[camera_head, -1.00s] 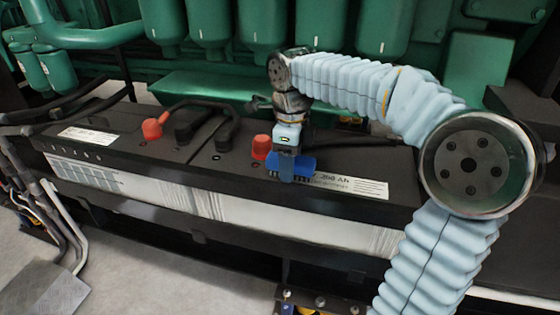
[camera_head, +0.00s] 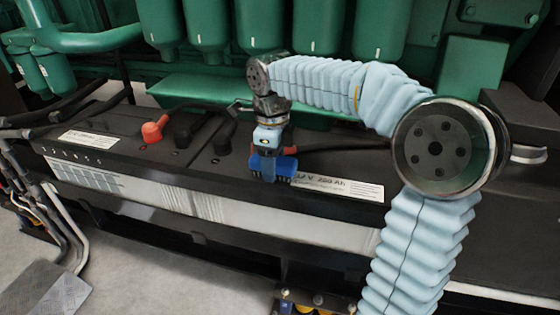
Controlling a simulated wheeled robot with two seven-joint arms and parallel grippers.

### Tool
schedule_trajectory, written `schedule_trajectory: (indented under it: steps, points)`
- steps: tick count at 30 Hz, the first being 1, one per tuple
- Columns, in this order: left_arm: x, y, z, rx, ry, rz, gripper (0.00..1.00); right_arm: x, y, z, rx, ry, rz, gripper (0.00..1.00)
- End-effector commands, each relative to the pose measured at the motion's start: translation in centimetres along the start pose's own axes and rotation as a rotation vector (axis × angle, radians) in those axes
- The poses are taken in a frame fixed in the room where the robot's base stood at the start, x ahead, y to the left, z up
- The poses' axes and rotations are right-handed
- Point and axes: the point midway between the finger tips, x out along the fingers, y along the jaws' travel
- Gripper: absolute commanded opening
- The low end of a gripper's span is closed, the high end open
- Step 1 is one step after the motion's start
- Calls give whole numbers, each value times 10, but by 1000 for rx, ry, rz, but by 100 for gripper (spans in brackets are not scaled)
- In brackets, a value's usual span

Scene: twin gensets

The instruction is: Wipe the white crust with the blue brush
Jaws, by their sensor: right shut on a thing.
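My right gripper (camera_head: 268,146) is shut on the blue brush (camera_head: 271,168) and holds it upright, bristles down, over the top of the right black battery (camera_head: 345,170). The brush is at the left end of the white label (camera_head: 355,189), near the front edge of the battery top. Whether the bristles touch the battery cannot be told. A red terminal cap (camera_head: 290,151) is mostly hidden behind the gripper and brush. I cannot make out the white crust; it may be hidden by them. My left gripper is not in view.
A second red cap (camera_head: 153,130) and black cables (camera_head: 190,122) stand on the left battery (camera_head: 100,150). The green engine (camera_head: 210,30) rises close behind. A pale rail (camera_head: 230,212) runs along the battery fronts.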

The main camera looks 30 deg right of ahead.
Motion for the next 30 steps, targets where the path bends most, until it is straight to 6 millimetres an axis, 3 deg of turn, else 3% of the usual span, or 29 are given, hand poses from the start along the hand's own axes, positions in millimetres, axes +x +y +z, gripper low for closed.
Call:
schedule_trajectory:
  steps: [7,17,23,30]
  points:
    - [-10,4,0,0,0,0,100,0,1,24,-1,0,0,25]
    - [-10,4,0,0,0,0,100,1,1,27,-2,-2,-1,25]
    - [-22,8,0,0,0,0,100,-21,1,27,-3,-6,-3,25]
    - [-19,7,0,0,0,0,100,-45,0,27,-1,-4,-2,25]
